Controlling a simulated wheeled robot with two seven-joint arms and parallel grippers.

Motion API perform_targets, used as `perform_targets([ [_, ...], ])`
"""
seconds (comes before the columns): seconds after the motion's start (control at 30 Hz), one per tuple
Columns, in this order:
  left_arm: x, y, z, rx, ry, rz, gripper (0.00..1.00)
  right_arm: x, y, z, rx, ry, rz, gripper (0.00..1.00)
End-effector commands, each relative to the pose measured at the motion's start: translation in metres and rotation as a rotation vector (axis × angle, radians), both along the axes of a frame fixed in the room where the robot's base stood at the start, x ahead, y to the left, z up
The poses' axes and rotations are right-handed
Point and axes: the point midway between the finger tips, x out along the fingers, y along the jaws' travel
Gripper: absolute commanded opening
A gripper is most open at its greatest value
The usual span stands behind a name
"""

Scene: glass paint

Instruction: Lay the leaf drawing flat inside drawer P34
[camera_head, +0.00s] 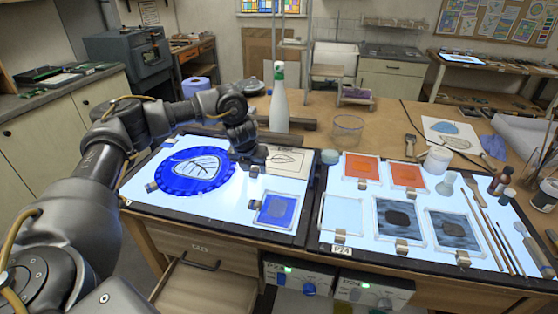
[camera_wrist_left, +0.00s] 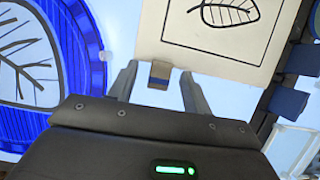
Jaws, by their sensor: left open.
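The leaf drawing (camera_head: 287,158) is a cream sheet with a black leaf outline, lying on the left light table. Its near part also shows in the left wrist view (camera_wrist_left: 262,42). My left gripper (camera_head: 252,160) is low over the table at the sheet's left edge. In the left wrist view the jaws (camera_wrist_left: 158,72) are open, on either side of a small tan and dark block (camera_wrist_left: 160,73) at the sheet's edge. I cannot tell whether they touch it. An open wooden drawer (camera_head: 208,290) is under the left table; the label above it is too small to read surely. My right gripper is out of view.
A blue round glass leaf panel (camera_head: 182,172) lies left of the sheet, and a blue square tile (camera_head: 276,209) lies nearer. A white bottle (camera_head: 279,105) stands behind. The right light table holds orange and grey tiles and brushes. Power boxes (camera_head: 290,276) hang right of the drawer.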

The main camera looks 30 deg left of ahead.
Motion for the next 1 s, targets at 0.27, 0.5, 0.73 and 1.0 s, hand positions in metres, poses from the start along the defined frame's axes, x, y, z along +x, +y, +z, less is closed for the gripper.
perform_targets([
  [0.27, 0.0018, 0.001, -0.0055, 0.001, -0.001, 0.0, 0.49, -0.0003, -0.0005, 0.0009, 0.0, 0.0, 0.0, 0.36],
  [0.5, 0.0017, 0.0011, -0.0053, 0.001, -0.001, 0.0, 0.22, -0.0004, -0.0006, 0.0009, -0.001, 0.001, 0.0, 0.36],
  [0.73, 0.0017, 0.0011, -0.0051, 0.001, -0.001, 0.0, 0.0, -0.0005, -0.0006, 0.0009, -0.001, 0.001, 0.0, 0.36],
  [1.0, 0.002, 0.0011, -0.0041, 0.001, -0.002, 0.0, 0.0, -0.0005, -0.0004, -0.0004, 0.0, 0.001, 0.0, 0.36],
])
